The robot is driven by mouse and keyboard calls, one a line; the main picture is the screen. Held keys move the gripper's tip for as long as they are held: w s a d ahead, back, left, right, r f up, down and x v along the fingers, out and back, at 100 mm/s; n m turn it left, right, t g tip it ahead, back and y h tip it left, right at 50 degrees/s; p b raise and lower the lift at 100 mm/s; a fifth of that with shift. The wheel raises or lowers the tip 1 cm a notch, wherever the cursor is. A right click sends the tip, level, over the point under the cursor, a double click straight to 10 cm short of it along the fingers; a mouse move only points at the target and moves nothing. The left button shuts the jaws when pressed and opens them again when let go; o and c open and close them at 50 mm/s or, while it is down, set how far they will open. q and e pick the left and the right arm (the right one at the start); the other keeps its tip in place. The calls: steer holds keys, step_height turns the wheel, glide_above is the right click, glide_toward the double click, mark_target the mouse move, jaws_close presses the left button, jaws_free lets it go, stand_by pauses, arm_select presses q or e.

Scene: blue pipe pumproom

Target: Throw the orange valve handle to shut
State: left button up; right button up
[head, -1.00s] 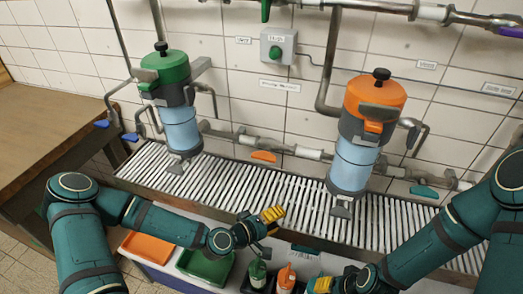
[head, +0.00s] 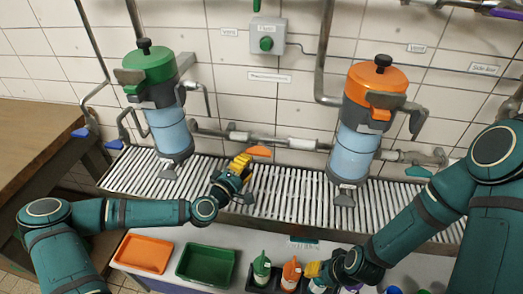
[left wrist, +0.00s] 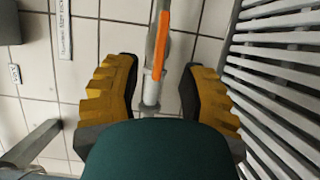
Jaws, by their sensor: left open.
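The orange valve handle (head: 259,151) is a short flat lever on the grey pipe along the tiled wall, between the two canisters. It lies about level in the head view. My left gripper (head: 241,163) is just left of and below it in that view. In the left wrist view the handle (left wrist: 161,45) runs lengthwise ahead, between the lines of the spread yellow fingers (left wrist: 156,82). The left gripper is open and empty; I see no clear contact. My right gripper (head: 313,269) is low by the bottles, its jaw gap unclear.
A green-topped canister (head: 150,65) and an orange-topped canister (head: 376,78) stand over the slatted rack (head: 290,200). A teal handle (head: 418,172) and blue handles (head: 80,133) are on other pipes. Trays and bottles (head: 262,268) stand in front. A wooden table is at left.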

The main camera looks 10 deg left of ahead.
mark_target(263, 148)
arm_select(q)
steer(key=b+x, duration=0.1)
steer(key=x, duration=0.7)
steer(key=shift+w+d, duration=0.15)
steer(key=shift+w, duration=0.2)
jaws_close()
